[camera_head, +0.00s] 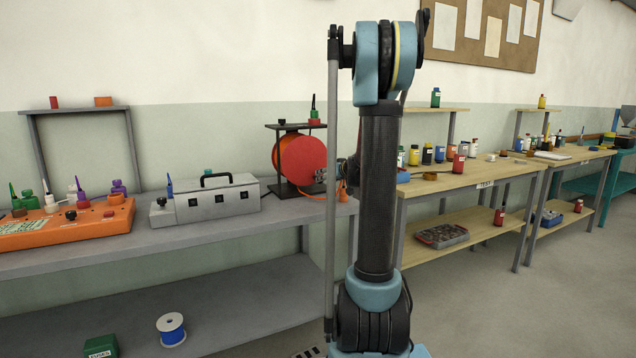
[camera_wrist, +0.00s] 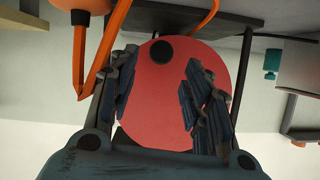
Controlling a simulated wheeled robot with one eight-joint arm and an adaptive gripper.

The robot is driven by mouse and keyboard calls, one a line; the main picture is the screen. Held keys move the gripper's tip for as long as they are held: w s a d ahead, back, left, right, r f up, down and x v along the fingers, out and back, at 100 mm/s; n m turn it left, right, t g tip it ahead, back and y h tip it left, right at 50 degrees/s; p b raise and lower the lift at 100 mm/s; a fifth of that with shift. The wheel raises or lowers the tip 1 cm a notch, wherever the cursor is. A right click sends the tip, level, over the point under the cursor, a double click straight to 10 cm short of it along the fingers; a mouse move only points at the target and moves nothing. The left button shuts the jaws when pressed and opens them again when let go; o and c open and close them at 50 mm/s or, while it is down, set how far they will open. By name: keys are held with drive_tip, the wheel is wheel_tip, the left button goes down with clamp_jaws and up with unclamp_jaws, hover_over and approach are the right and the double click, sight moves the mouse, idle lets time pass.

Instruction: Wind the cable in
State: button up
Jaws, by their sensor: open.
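The cable reel (camera_head: 302,160) stands in a dark frame on the grey bench, left of my arm in the head view. Its red disc (camera_wrist: 172,85) fills the middle of the wrist view, with a round black knob (camera_wrist: 161,51) near the disc's edge. Orange cable (camera_head: 318,195) runs from the reel over the bench; orange cable (camera_wrist: 104,50) also shows at the upper left of the wrist view. My gripper (camera_wrist: 158,85) is open in front of the disc, one finger to each side, with the knob beyond the gap between them. Contact with the disc cannot be told.
A grey box with a handle (camera_head: 205,198) stands left of the reel. An orange case (camera_head: 65,222) with bottles is farther left. Wooden benches (camera_head: 480,178) with bottles stand to the right. The floor (camera_head: 560,290) at the right is clear.

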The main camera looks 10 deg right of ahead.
drive_tip(key=shift+x, duration=3.4)
clamp_jaws()
drive_tip(key=shift+a, duration=0.35)
drive_tip(key=shift+d, duration=0.35)
